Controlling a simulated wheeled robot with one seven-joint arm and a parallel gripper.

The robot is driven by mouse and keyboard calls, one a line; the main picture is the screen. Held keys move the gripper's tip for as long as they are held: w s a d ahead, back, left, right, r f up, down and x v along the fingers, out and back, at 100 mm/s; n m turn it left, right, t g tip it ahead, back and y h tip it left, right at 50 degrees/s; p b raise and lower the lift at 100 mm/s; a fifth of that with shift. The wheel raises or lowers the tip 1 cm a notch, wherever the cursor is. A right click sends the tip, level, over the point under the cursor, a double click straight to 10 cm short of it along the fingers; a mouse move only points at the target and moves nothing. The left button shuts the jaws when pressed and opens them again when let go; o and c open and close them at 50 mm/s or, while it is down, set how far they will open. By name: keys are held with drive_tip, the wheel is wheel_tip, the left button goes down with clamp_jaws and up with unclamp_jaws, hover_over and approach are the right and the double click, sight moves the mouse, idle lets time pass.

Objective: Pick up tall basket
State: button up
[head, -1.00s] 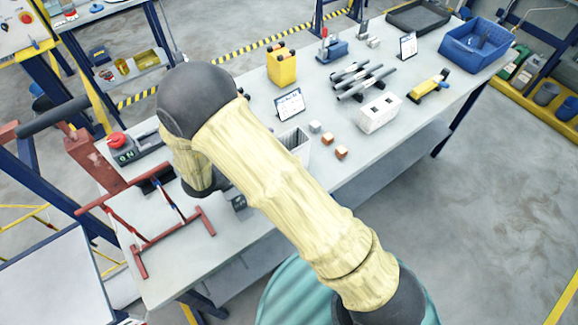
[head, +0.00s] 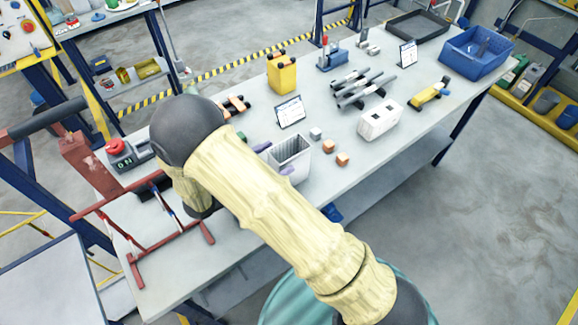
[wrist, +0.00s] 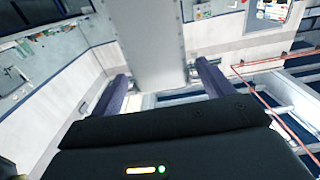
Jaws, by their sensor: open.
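The tall basket (head: 294,153) is a narrow, light grey open-topped bin standing on the workbench, just right of my arm. My gripper (head: 275,159) is at its left side, with its purple fingers showing at the basket's back and front. In the wrist view, the fingers of my gripper (wrist: 160,90) are apart, with a pale grey upright surface, apparently the basket (wrist: 150,45), between them. Gaps seem to show beside that surface; contact cannot be told. My arm hides the rest of the gripper in the head view.
A small sign (head: 290,111) stands behind the basket. Small blocks (head: 342,159) and a white box (head: 379,120) lie to its right. A red rack (head: 160,235) stands left of my arm. A yellow bin (head: 282,74) stands farther back. The bench's front edge is close to the basket.

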sight(304, 142)
drive_tip(key=p+x, duration=0.2)
drive_tip(key=x, duration=0.3)
drive_tip(key=shift+a, duration=0.1)
drive_tip(key=shift+w+f, duration=0.1)
drive_tip(key=shift+w, duration=0.05)
idle(0.3)
